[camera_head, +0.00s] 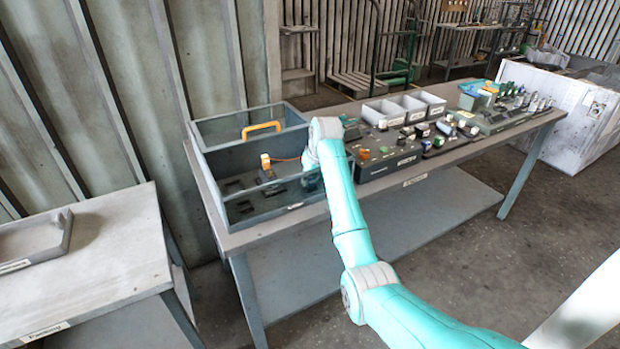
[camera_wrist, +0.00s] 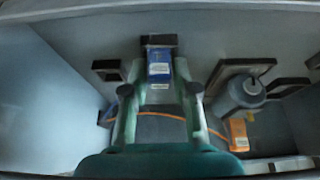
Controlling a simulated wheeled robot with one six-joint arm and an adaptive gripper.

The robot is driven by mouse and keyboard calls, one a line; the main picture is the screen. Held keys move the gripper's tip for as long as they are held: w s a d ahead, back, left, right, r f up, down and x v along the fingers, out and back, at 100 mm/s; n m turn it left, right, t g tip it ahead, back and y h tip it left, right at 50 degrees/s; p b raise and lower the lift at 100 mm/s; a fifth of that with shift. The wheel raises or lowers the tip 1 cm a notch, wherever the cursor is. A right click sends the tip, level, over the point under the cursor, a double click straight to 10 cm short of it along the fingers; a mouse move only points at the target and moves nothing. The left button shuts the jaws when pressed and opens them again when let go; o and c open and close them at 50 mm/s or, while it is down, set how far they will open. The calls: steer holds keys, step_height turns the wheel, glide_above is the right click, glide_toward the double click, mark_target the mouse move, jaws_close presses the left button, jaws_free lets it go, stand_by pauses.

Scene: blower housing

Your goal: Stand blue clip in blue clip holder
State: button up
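In the wrist view a blue clip (camera_wrist: 159,72) with a white label is upright at a small black holder (camera_wrist: 159,40) near the back wall of the bin. Its far end meets the dark holder; how deep it sits cannot be told. My gripper (camera_wrist: 159,78) is open, with one pale green finger on each side of the clip. Small gaps show between the fingers and the clip.
The grey bin (camera_head: 292,206) has a clear front wall and an orange handle (camera_head: 261,129). Inside are other black holders (camera_wrist: 108,70), a grey cylindrical part (camera_wrist: 241,92) and an orange block (camera_wrist: 238,134) with an orange cable. Grey trays (camera_head: 402,108) and several parts stand to the right.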

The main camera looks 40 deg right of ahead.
steer(key=shift+o, duration=1)
steer(key=shift+f, duration=0.1)
steer(key=v, duration=1.2)
